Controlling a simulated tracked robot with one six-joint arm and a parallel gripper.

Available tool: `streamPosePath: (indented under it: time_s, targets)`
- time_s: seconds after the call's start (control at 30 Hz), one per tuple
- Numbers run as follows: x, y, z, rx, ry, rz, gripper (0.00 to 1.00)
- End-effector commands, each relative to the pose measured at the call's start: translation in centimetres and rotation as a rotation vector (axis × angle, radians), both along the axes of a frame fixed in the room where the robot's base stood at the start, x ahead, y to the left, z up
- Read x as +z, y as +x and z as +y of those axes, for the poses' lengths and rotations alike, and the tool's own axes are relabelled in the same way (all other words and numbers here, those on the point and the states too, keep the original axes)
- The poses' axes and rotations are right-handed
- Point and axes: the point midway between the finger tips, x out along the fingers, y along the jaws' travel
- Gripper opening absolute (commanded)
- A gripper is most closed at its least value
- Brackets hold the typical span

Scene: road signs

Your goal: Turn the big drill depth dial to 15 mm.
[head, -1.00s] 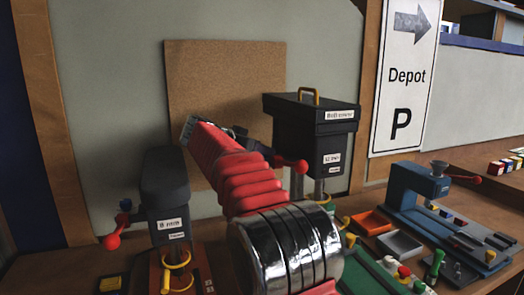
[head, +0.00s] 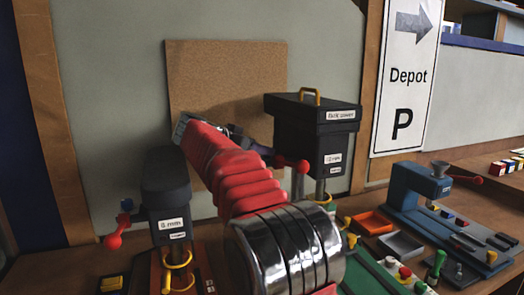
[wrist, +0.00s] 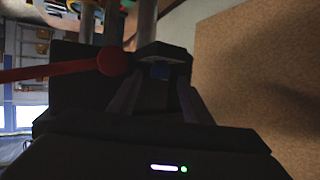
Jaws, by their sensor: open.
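The bigger drill (head: 312,140) stands right of centre in the head view, with a black head, a 12 mm label, a yellow top handle and a red lever (head: 292,163). Its depth dial cannot be made out in the head view. My gripper (head: 258,150) is at the drill's left side, partly hidden behind my arm. In the wrist view my open gripper (wrist: 158,88) points at a dark part with a small blue face (wrist: 160,71) between the fingertips. I cannot tell whether they touch it. The red lever (wrist: 100,64) crosses close by on the left.
A smaller 8 mm drill (head: 166,195) stands at the left with a red-tipped lever (head: 113,240). A corkboard (head: 225,70) is behind my arm. A blue machine (head: 425,195) and grey tray (head: 400,243) stand at the right.

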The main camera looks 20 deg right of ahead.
Motion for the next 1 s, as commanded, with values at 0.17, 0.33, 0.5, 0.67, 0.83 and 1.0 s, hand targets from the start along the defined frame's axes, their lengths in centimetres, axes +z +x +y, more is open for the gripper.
streamPosePath:
  time_s: [0.17,0.33,0.5,0.67,0.83,1.0]
  targets:
    - [1.2,-1.3,2.7,0.004,0.001,-0.001,0.45]
    - [2.4,-2.6,5.1,0.003,0.0,-0.001,0.45]
    - [3.4,-3.8,7.4,0.003,0.0,0.0,0.45]
    - [4.0,-4.6,8.9,0.002,0.0,-0.001,0.45]
    - [4.3,-4.9,9.3,0.001,0.0,0.0,0.45]
    - [4.2,-4.9,9.3,0.0,0.0,0.001,0.45]
